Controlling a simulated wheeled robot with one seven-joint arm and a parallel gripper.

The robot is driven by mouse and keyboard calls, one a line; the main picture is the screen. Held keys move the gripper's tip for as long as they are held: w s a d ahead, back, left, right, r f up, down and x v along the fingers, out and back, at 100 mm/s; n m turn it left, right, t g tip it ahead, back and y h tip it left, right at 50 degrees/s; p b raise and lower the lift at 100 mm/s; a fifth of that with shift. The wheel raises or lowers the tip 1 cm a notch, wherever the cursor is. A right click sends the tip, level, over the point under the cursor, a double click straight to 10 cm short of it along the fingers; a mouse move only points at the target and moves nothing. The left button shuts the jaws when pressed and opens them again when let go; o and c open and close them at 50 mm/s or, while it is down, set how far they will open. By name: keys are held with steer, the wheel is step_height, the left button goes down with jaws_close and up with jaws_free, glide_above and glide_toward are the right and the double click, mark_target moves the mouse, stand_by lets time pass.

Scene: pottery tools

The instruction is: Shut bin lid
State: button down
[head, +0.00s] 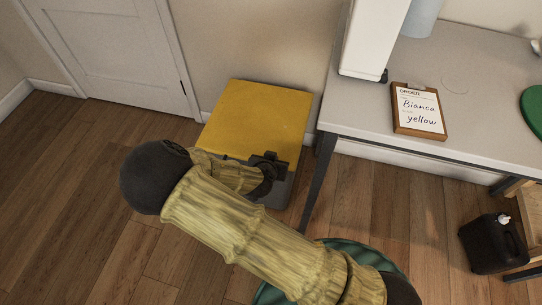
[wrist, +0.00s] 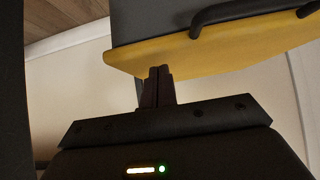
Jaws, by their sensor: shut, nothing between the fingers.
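The bin has a yellow lid (head: 262,118) and a dark grey body (head: 278,192). It stands on the floor against the wall, left of the table. In the head view the lid looks down over the body; I cannot tell whether a small gap is left. In the wrist view the yellow lid (wrist: 225,55) meets the grey body (wrist: 155,22), which carries a black bar handle (wrist: 240,12). My gripper (head: 268,160) is at the lid's front right edge. In the wrist view its fingers (wrist: 158,72) are together and empty, close to the lid's edge; contact is unclear.
A grey table (head: 450,75) stands right of the bin, its leg (head: 318,180) close by. On it lie an order clipboard (head: 418,108) and a green disc (head: 534,108). A black canister (head: 492,243) is below. A white door (head: 118,55) is at the left; the floor there is clear.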

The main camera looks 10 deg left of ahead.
steer(key=shift+s+d+f+b, duration=0.1)
steer(key=shift+s+f+b, duration=0.1)
steer(key=shift+f, duration=0.35)
steer(key=shift+s+a+f+b, duration=0.1)
steer(key=shift+f+b, duration=0.15)
steer(key=shift+f, duration=0.25)
steer(key=shift+s+d+f+b, duration=0.1)
steer(key=shift+f+b, duration=0.1)
steer(key=shift+f, duration=0.35)
steer(key=shift+r, duration=0.1)
step_height(320, 180, up, 6)
steer(key=p, duration=0.5)
steer(key=s+r+p, duration=0.2)
steer(key=s, duration=0.7)
steer(key=shift+a, duration=0.3)
